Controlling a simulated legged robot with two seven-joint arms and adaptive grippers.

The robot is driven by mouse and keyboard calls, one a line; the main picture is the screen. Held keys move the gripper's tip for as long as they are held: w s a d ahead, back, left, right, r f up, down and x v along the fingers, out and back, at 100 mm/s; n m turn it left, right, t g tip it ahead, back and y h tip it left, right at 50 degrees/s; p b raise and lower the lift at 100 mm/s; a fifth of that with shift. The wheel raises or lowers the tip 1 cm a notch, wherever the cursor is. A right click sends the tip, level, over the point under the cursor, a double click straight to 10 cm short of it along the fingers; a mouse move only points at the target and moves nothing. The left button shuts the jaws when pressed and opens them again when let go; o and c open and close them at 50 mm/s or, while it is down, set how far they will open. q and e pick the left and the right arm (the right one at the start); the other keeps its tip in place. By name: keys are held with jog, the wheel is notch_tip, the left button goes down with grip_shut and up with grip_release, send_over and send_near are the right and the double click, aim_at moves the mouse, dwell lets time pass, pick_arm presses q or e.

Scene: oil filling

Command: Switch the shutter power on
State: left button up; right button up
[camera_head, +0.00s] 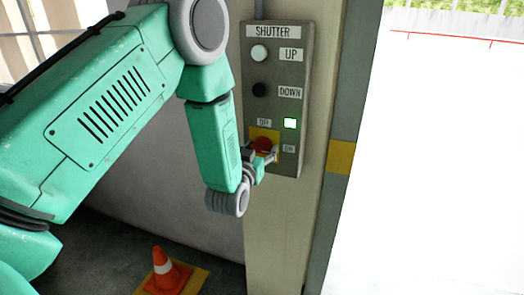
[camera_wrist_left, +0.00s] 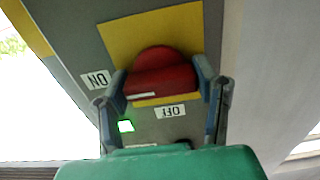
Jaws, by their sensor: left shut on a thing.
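The shutter control box (camera_head: 297,68) is fixed to a pillar in the head view, with a white UP button (camera_head: 259,54), a black DOWN button (camera_head: 259,90) and a lit green lamp (camera_head: 290,123). Its red power knob (camera_head: 262,144) sits on a yellow plate between OFF and ON labels. My left gripper (camera_head: 266,158) is at the knob. In the left wrist view the red knob (camera_wrist_left: 160,76) is between the fingers of my left gripper (camera_wrist_left: 163,85), which is shut on it. The lamp (camera_wrist_left: 126,126) glows green there too. My right gripper is not in view.
An orange and white traffic cone (camera_head: 165,268) stands on the floor at the lower left, below my arm. The pillar (camera_head: 275,225) carries the box. A bright, open doorway (camera_head: 440,160) lies to the right.

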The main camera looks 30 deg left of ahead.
pick_arm(q)
jog(key=shift+s+f, duration=0.1)
jog(key=shift+f, duration=0.15)
jog(key=o, duration=1.2)
jog(key=shift+r, duration=0.1)
jog(key=shift+s, duration=0.1)
jog(key=v, duration=1.1)
jog(key=shift+s, duration=0.3)
